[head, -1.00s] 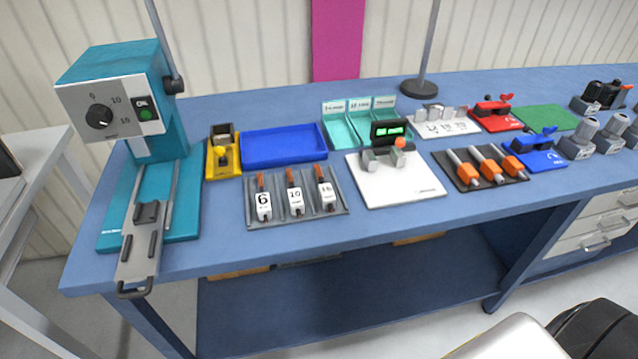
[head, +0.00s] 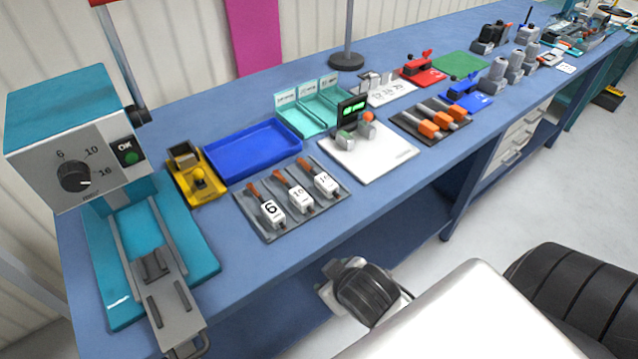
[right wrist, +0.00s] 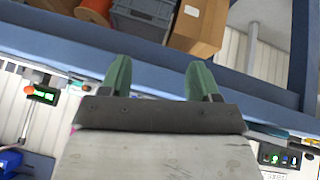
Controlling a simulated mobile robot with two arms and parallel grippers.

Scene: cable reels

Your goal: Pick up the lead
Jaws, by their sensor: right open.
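I cannot make out a lead in any view. My right gripper (right wrist: 159,66) shows in the right wrist view as two green fingers set well apart, with nothing between them. In the head view part of my arm shows at the lower middle, but no fingertips can be made out there. My left gripper is in no view.
The blue bench (head: 263,235) carries a teal machine (head: 165,235), a blue tray (head: 252,150), a grey rack of numbered tools (head: 330,203) and a white plate with a green display (head: 375,160).

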